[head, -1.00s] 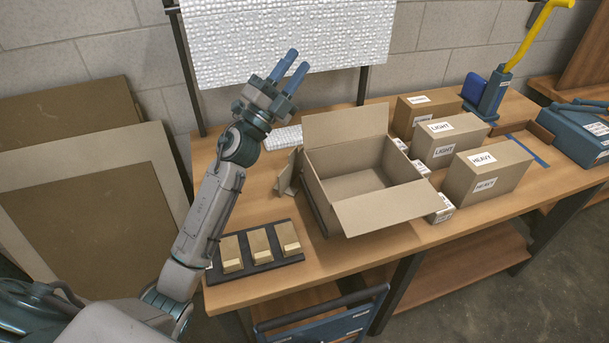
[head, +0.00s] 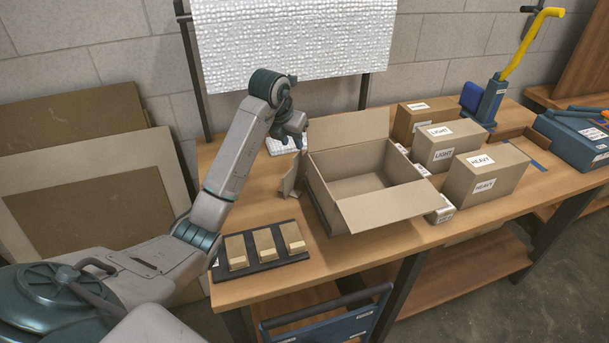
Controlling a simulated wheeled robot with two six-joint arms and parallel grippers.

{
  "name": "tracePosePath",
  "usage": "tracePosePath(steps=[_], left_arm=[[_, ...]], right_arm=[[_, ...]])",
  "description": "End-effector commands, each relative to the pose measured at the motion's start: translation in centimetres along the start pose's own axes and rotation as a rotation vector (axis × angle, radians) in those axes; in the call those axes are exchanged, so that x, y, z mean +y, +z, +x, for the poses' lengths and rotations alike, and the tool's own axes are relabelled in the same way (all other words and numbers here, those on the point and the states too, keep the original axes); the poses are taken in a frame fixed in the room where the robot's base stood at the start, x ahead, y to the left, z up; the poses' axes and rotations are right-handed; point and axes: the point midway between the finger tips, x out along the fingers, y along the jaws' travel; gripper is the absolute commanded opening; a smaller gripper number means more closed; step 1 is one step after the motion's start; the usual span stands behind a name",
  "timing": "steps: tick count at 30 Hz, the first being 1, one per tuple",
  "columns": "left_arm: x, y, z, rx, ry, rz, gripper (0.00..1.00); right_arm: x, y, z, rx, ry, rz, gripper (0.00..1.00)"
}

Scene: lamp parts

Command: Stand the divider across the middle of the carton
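The open carton (head: 323,207) stands on the bench, flaps spread, and its inside looks empty. My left gripper (head: 293,140) points down just above and behind this piece, near the carton's back left corner. Its two fingers look apart with nothing seen between them, though they are small and dark here. I cannot tell whether they touch the piece. My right gripper is not in view.
A dark tray (head: 268,264) with several small tan blocks lies at the front left. Boxes marked LIGHT (head: 440,145) and HEAVY (head: 486,177) stand right of the carton. A blue-and-yellow tool (head: 490,98) stands at the back right.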

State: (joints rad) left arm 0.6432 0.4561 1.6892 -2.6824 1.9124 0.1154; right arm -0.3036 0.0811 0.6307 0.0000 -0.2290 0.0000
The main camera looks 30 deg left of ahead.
Motion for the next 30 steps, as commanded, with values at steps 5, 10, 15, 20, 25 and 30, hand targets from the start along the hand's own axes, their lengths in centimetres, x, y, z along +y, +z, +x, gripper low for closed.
tracePosePath(steps=[5,10,15,20,25,30], left_arm=[[0.6,-0.3,1.9,0.022,0.022,-0.012,0.3],[0.6,-0.3,4.5,0.02,0.02,-0.01,0.3],[0.7,-0.4,5.7,0.019,0.021,-0.01,0.3],[0.9,-0.7,7.6,0.021,0.019,-0.01,0.3],[1.0,-0.9,10.0,0.018,0.019,-0.009,0.3],[1.0,-0.9,10.7,0.015,0.02,-0.008,0.3]], right_arm=[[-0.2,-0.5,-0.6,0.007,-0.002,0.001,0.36],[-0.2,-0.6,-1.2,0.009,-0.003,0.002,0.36],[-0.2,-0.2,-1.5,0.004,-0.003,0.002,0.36],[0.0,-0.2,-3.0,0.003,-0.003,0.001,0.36],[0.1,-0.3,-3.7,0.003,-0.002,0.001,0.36],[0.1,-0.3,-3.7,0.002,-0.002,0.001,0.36]])
